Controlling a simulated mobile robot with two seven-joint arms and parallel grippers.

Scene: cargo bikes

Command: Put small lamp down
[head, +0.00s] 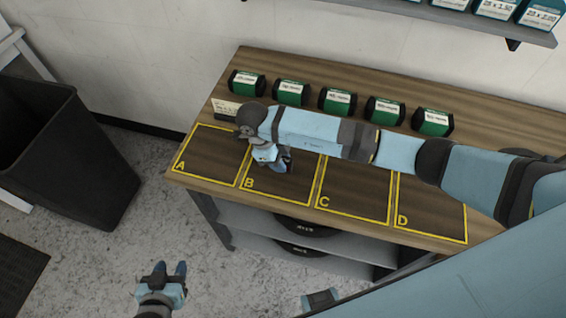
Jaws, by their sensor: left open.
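My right arm reaches in from the right across the wooden bench (330,75). My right gripper (280,163) points down over marked area B, near its upper part. Its fingers are small and partly covered by the wrist, so I cannot tell whether it is open or what it holds. I cannot make out a small lamp; it may be hidden at the gripper. My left gripper (169,270) is open and empty, low over the floor in front of the bench. The yellow-outlined areas A (207,155), B (270,190), C (352,200) and D (430,212) show no object lying in them.
Several green and black boxes with white labels (291,92) stand in a row at the bench's back. A pale card (226,107) is left of my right wrist. A dark bin (75,150) stands left of the bench. Dark round items (303,228) lie on the shelf below.

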